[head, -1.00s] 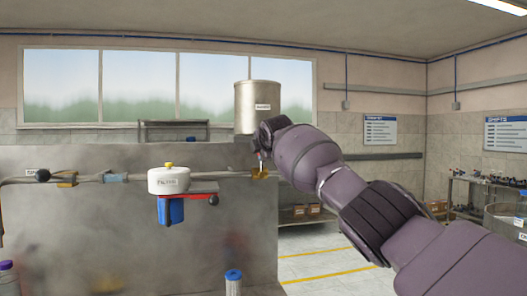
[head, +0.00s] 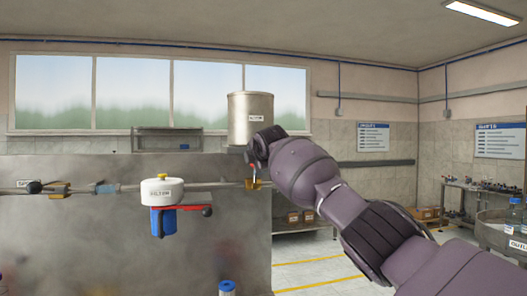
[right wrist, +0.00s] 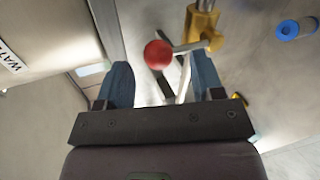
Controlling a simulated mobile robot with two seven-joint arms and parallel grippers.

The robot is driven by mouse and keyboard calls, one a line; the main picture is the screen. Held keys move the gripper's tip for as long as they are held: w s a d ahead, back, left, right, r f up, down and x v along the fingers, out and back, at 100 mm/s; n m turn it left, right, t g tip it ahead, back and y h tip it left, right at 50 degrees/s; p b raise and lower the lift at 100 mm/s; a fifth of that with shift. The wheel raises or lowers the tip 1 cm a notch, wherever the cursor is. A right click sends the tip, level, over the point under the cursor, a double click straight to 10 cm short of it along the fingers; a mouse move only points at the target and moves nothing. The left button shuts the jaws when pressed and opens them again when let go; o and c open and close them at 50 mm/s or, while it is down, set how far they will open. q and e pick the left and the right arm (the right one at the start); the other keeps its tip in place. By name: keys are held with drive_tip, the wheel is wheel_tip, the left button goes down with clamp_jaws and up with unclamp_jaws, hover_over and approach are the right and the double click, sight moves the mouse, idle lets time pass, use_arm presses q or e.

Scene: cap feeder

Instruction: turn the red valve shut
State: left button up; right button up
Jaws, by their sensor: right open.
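The red valve has a yellow body (right wrist: 202,28), a metal lever and a red ball knob (right wrist: 159,54) in the right wrist view. In the head view its yellow body (head: 254,184) sits on the pipe below the steel tank, with a small red knob (head: 251,166) above it. My right gripper (right wrist: 163,82) is open, with its two blue fingers apart. The red knob and lever lie ahead of the gap between them, and I see no grip on them. In the head view my right wrist partly hides the valve, and the fingers are hard to make out.
A steel tank (head: 250,120) stands above the valve. A black-knobbed valve (head: 33,187) is farther left. Blue-capped bottles (head: 515,218) stand at right.

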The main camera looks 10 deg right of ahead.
drive_tip(key=p+v, duration=0.1)
drive_tip(key=v, duration=0.8)
drive_tip(key=shift+p, duration=0.35)
drive_tip(key=shift+s+f, duration=0.1)
